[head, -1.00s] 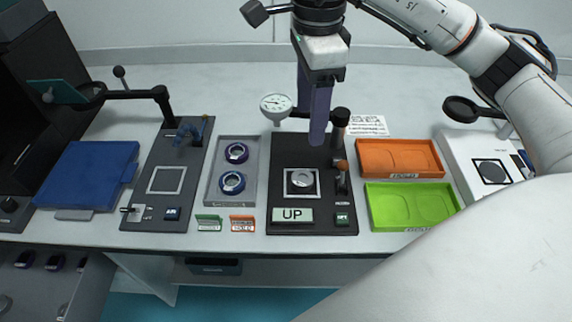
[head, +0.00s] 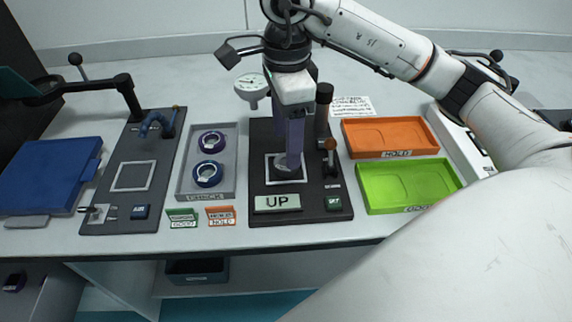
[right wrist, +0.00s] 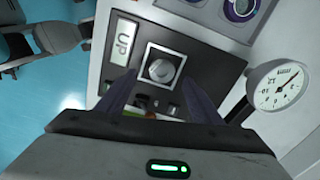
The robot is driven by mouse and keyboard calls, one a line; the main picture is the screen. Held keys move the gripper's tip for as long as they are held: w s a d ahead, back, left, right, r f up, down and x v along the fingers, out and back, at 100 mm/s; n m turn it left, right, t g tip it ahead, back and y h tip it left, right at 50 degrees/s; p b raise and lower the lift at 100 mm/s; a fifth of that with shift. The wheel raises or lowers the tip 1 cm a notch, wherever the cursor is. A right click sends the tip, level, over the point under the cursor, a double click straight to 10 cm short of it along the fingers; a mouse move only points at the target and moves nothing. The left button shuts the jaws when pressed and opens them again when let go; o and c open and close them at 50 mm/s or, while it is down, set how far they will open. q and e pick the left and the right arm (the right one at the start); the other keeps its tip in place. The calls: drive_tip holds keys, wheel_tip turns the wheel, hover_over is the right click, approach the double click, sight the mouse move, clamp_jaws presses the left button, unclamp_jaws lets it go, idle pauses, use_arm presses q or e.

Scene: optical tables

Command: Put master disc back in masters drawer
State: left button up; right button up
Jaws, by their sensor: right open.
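The master disc, a round silver piece, sits in the square frame of the dark gauge stand (head: 262,135) marked UP. In the right wrist view the disc (right wrist: 161,70) is clear between the fingers. In the head view a finger mostly hides it. My right gripper (head: 288,170) is open, pointing down right over the disc; its fingers (right wrist: 160,95) hold nothing. An open drawer (head: 50,300) at the lower left is mostly cut off, with a dark ring (head: 14,282) in it; I cannot read its label. My left gripper is out of view.
A dial gauge (head: 252,88) and a post with an orange-tipped lever (head: 329,145) stand close to the right gripper. A grey tray (head: 226,150) with two rings is left of the stand. Orange (head: 434,150) and green (head: 366,200) trays lie right.

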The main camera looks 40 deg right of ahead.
drive_tip(key=f, duration=0.5)
drive_tip(key=shift+w+d, duration=0.15)
drive_tip(key=shift+w, duration=0.05)
drive_tip(key=shift+r, duration=0.1)
drive_tip(key=c, duration=1.4)
